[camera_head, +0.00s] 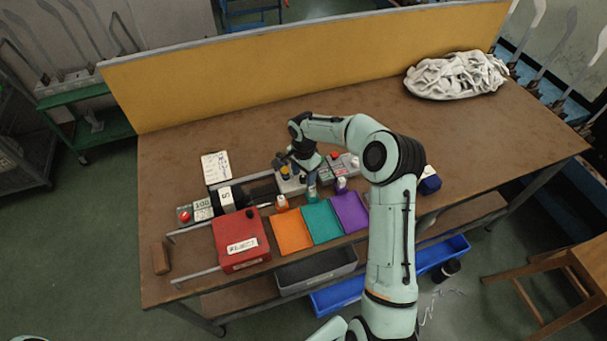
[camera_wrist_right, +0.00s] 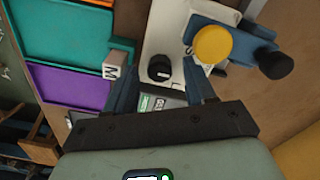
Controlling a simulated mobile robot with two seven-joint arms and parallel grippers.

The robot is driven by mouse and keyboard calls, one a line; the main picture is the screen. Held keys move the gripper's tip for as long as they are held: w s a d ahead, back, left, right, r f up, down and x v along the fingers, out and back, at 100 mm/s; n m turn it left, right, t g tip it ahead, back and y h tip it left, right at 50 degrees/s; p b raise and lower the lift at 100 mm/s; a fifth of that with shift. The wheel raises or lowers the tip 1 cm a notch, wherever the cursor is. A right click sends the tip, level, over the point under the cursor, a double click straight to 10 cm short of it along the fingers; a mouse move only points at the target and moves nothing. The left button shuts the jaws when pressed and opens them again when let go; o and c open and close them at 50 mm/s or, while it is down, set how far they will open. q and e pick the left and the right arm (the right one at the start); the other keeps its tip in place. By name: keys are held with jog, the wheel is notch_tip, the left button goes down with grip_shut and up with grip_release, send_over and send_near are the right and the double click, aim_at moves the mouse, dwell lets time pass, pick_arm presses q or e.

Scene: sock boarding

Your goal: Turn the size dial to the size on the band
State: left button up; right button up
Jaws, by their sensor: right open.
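The size dial is a small black knob (camera_wrist_right: 160,68) with a white mark, on a pale panel (camera_wrist_right: 165,30). In the right wrist view it lies between the two dark blue fingers of my right gripper (camera_wrist_right: 160,76), which are apart. I cannot tell whether they touch it. In the head view my right gripper (camera_head: 292,162) hangs over the pale panel (camera_head: 290,187) and hides the dial. A white band (camera_head: 227,199) on a dark sock carries a mark that looks like an S. My left gripper is out of view.
A yellow button (camera_wrist_right: 213,43) and a blue piece with a black knob (camera_wrist_right: 276,65) are close to the fingers. A cube marked M (camera_wrist_right: 113,65) stands beside them. Orange (camera_head: 292,232), teal (camera_head: 321,221) and purple (camera_head: 350,212) trays and a red box (camera_head: 240,240) are in front.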

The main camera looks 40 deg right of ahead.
jog(key=shift+f, duration=0.2)
grip_shut()
jog(key=shift+n, duration=0.4)
jog(key=n, duration=0.3)
jog(key=shift+n, duration=2.6)
